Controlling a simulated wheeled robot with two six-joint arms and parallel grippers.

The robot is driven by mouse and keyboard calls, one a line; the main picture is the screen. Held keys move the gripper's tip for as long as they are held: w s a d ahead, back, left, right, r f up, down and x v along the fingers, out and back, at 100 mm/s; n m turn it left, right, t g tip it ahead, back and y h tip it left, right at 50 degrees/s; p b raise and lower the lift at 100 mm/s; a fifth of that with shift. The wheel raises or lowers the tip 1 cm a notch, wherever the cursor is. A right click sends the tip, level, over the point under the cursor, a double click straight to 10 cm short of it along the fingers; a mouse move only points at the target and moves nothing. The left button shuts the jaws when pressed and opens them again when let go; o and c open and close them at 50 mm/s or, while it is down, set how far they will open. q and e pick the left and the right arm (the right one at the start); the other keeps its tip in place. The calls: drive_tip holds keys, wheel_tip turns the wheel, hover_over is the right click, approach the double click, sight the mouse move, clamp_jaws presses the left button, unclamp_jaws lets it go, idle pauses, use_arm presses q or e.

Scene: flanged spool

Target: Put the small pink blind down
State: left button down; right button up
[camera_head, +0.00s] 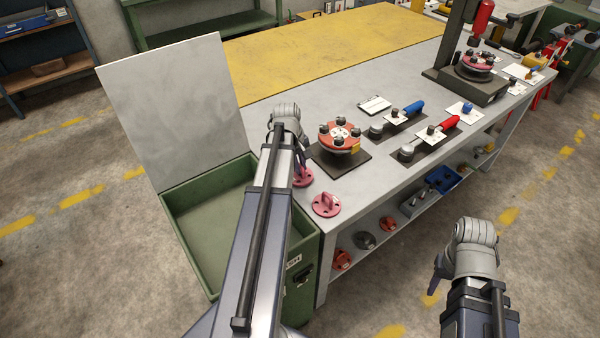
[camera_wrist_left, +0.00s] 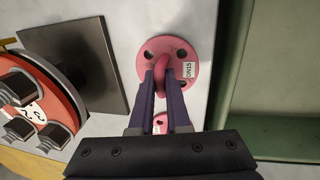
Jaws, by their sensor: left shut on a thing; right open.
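A pink blind (camera_head: 303,179), a round disc with a raised handle, is at my left gripper (camera_head: 302,166), partly hidden by it. In the left wrist view the fingers are shut on the handle of this blind (camera_wrist_left: 190,50), which has holes and a white label. I cannot tell whether it touches the bench. Another pink blind (camera_head: 327,208) lies on the bench nearer the front edge. In the left wrist view a further pink piece (camera_wrist_left: 160,122) shows between the fingers, mostly hidden. My right gripper (camera_head: 438,275) is open and empty, in front of the bench.
The flanged spool (camera_head: 340,137) stands on a dark plate (camera_head: 345,169) close to the right. A green bin (camera_head: 190,235) with a raised grey panel (camera_head: 175,105) is to the left. Tools and cards lie farther along the bench (camera_head: 300,95).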

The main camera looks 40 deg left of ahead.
sight(295, 178)
use_arm(q)
drive_tip(key=shift+f, duration=0.3)
use_arm(e)
drive_tip(key=shift+f, duration=0.35)
use_arm(q)
drive_tip(key=shift+f, duration=0.15)
drive_tip(key=c, duration=0.9)
unclamp_jaws()
use_arm(e)
drive_tip(key=shift+f, duration=0.1)
use_arm(q)
wheel_tip(295, 178, up, 12)
drive_tip(key=s+p, duration=0.2)
drive_tip(key=p, duration=1)
drive_tip(key=shift+s+a, duration=0.15)
drive_tip(key=shift+a, duration=0.2)
use_arm(e)
wheel_tip(295, 178, up, 12)
use_arm(q)
drive_tip(key=shift+d, duration=0.1)
